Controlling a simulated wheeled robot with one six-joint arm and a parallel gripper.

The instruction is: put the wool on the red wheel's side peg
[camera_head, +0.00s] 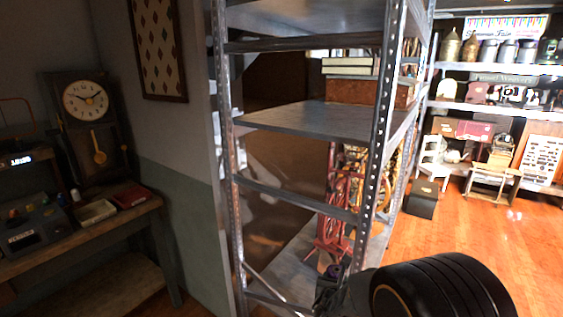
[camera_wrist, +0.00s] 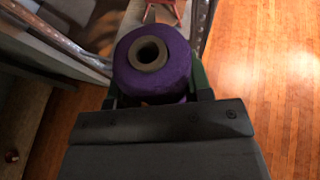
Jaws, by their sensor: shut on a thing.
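The wool is a purple spool with a hollow dark core (camera_wrist: 128,74). My gripper (camera_wrist: 152,92) is shut on it, with a finger on either side, in the wrist view. In the head view my gripper (camera_head: 330,288) is low beside the shelf's near post, with a little of the purple wool (camera_head: 333,271) showing. The red wheel (camera_head: 335,215) is part of a red spinning wheel on the low shelf, partly behind the shelf post. Its side peg cannot be made out. The wool is apart from the wheel, in front of it and lower in the picture.
A metal shelf rack (camera_head: 372,130) stands between me and the wheel, with posts and crossbars. Its middle board (camera_head: 310,118) is mostly bare. A wooden desk (camera_head: 80,240) with a clock (camera_head: 85,100) is at left. Open wooden floor (camera_head: 450,235) lies at right.

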